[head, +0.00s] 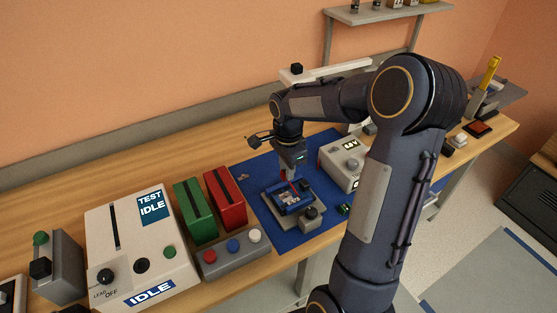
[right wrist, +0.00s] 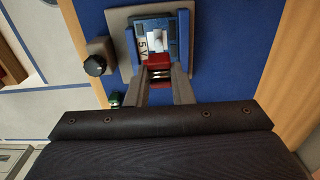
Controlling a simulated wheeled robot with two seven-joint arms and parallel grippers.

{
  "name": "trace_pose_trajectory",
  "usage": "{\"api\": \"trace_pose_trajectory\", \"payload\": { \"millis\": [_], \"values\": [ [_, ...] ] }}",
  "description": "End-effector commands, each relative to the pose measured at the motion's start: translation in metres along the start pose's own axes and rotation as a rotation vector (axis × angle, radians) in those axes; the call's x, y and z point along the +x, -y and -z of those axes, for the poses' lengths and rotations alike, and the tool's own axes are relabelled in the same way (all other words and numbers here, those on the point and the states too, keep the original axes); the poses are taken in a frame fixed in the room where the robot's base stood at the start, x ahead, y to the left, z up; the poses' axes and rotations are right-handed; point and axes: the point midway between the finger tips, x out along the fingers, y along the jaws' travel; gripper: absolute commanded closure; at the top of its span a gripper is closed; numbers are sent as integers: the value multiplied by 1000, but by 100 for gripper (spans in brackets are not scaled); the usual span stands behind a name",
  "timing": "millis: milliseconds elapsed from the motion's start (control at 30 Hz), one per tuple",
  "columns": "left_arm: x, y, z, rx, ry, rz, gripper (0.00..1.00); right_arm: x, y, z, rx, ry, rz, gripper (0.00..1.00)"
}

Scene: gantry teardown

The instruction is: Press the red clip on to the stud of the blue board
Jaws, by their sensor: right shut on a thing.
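My right gripper (head: 287,174) points down over the blue board (head: 298,205), which sits on a grey fixture on the blue mat. In the right wrist view, the two fingers (right wrist: 158,78) are shut on the red clip (right wrist: 158,59). The clip is at the near edge of the board, which also shows there (right wrist: 184,38) with a "5V" label beside the clip. My left gripper is not in view.
A grey fixture plate (right wrist: 122,22) with a black knob (right wrist: 95,65) surrounds the board. Red (head: 226,200) and green (head: 194,212) blocks and a white test box (head: 140,240) stand left. Bare blue mat (head: 258,208) lies between.

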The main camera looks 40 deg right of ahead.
Motion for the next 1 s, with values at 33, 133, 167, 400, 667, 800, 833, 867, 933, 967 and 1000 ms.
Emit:
{"api": "trace_pose_trajectory", "payload": {
  "millis": [33,133,167,400,667,800,833,867,933,967,1000],
  "values": [
    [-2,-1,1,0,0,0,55,0,-1,1,-1,0,-1,100],
    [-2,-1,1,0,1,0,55,1,-1,2,-3,0,-1,100],
    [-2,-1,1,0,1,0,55,1,-1,2,-3,0,-1,100],
    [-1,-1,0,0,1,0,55,1,-1,2,-3,0,0,100],
    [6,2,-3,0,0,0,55,8,-1,2,-2,0,0,100],
    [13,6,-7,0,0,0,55,20,-1,1,-3,0,0,100],
    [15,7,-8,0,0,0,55,22,-1,1,-3,0,0,100],
    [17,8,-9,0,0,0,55,25,-1,1,-4,0,0,100],
    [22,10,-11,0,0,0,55,32,-1,1,-4,0,0,100],
    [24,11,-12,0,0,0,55,35,-1,1,-4,0,0,100],
    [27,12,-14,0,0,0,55,39,-1,1,-4,0,-1,100]
  ]
}}
